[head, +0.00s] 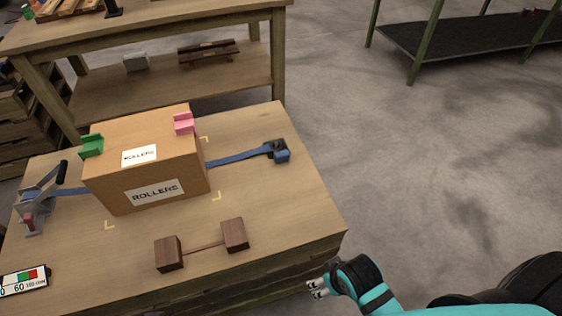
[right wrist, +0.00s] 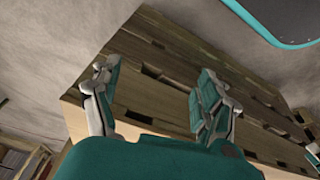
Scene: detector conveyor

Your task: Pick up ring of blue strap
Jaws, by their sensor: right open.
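A blue strap (head: 238,159) lies across the table on both sides of a cardboard box (head: 154,191) labelled ROLLERS. The box hides its middle. Its right end has a dark blue block-like piece with a dark opening (head: 281,154), probably the ring, near the table's right edge. The left end meets a metal ratchet (head: 33,208) with a black handle. My right gripper (head: 317,288) is open and empty, off the table's front right corner and well short of the strap end. In the right wrist view its two fingers (right wrist: 155,105) are spread apart, with nothing between them. My left gripper is not in view.
A green corner piece (head: 91,146) and a pink one (head: 184,123) sit on the box's top edges. Two joined wooden blocks (head: 203,246) lie in front of it. A display (head: 24,281) is at the left front. Open floor (head: 430,170) lies right of the table.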

